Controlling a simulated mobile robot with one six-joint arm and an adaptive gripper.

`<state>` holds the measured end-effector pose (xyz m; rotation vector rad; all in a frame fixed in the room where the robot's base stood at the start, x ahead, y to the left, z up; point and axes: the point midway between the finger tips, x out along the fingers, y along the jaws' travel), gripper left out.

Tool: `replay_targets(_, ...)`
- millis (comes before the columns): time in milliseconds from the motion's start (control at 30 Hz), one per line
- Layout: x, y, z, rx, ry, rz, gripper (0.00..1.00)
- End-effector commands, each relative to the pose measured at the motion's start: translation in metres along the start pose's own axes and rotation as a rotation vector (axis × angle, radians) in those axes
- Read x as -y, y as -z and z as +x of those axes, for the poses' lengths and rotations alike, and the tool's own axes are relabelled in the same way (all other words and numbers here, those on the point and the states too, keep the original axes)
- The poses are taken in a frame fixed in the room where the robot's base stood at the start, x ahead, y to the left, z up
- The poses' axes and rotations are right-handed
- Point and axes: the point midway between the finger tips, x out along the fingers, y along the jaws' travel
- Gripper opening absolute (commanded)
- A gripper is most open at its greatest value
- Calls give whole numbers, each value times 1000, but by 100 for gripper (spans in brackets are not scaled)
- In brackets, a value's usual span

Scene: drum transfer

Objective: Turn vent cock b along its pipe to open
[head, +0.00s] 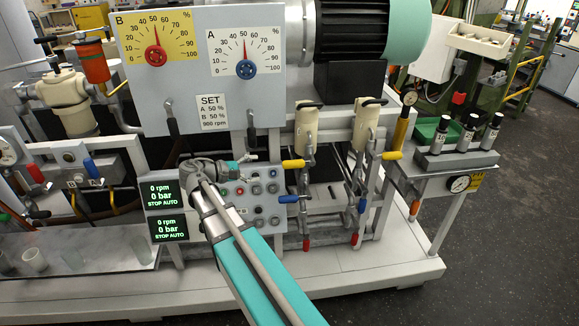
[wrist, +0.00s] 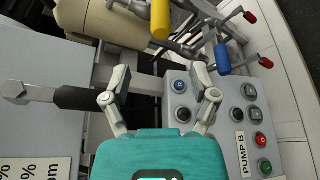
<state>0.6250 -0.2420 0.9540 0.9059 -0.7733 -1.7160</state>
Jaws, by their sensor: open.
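No label naming vent cock b is readable, so I cannot tell which handle it is. In the head view, the left pump's pipework carries a yellow handle (head: 292,164), a blue handle (head: 288,199) and a red handle (head: 306,243). The right pump's pipework has another yellow handle (head: 391,155), a blue handle (head: 362,205) and a red one (head: 354,239). My gripper (head: 236,167) is in front of the button panel. In the wrist view, my gripper (wrist: 160,82) is open and empty, with a yellow handle (wrist: 160,20) and a blue handle (wrist: 222,60) beyond it.
A button panel (wrist: 240,105) lies close to the right finger. A black-gripped lever (wrist: 85,98) lies close to the left finger. Dial panels (head: 200,85) hang above. Two green-lettered displays (head: 165,210) stand left of my arm. Open floor (head: 500,250) lies at right.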

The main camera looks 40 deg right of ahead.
Motion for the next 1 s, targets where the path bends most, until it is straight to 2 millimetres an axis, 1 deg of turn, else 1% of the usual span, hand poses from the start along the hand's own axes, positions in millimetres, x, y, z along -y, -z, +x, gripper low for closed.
replay_targets(167, 1, 0, 4, 0, 1, 0, 76)
replay_targets(367, 1, 0, 18, 0, 1, 0, 76)
replay_targets(567, 2, 1, 42, 0, 2, 0, 76)
replay_targets(1000, 2, 1, 100, -1, 1, 1, 76)
